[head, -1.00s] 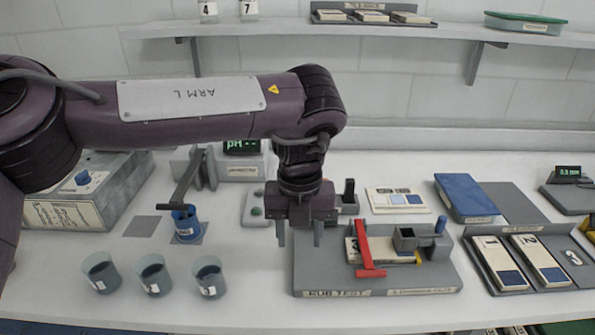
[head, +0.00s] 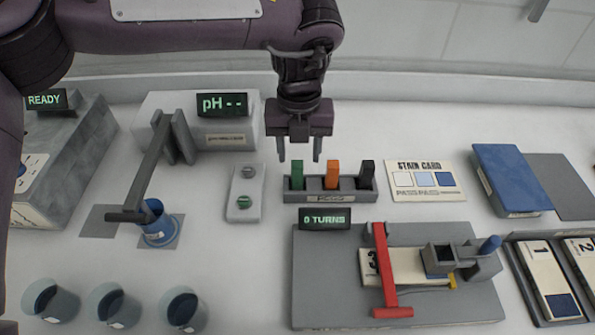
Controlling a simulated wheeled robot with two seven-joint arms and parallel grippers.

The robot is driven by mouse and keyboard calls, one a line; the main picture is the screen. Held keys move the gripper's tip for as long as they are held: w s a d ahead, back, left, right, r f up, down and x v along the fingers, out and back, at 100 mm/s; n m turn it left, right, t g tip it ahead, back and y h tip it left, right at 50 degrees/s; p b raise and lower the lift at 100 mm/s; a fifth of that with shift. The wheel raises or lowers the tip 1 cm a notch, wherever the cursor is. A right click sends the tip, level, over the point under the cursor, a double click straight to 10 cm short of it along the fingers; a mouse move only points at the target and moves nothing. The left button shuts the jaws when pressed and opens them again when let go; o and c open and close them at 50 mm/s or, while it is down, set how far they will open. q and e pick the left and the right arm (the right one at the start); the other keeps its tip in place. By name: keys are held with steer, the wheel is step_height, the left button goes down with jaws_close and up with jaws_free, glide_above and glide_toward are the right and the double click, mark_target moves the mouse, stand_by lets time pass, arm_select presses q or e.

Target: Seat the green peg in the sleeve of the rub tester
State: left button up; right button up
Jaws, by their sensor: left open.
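The green peg (head: 297,174) stands upright in the left slot of a grey peg rack (head: 349,197), beside an orange peg (head: 332,173) and a black peg (head: 367,173). My left gripper (head: 299,158) is open and empty, pointing down near the rack, above or just behind the green peg. The rub tester (head: 325,290) stands in front of the rack, with a red frame (head: 385,270) over a numbered card. A grey square sleeve (head: 439,259) sits on its right side, next to a blue knob (head: 490,244). My right gripper is out of view.
A "0 TURNS" display (head: 325,218) stands between rack and tester. A stain card (head: 427,181) and a blue pad (head: 511,180) lie right of the rack. A pH meter (head: 225,125), a blue cup (head: 157,226) and several beakers (head: 113,304) are at the left.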

mark_target(297, 163)
arm_select(q)
step_height(297, 163, down, 5)
steer(key=shift+s+a+r+p, duration=0.1)
steer(key=shift+s+a+p, duration=0.05)
steer(key=shift+p, duration=0.5)
jaws_close()
steer(key=shift+r, duration=0.1)
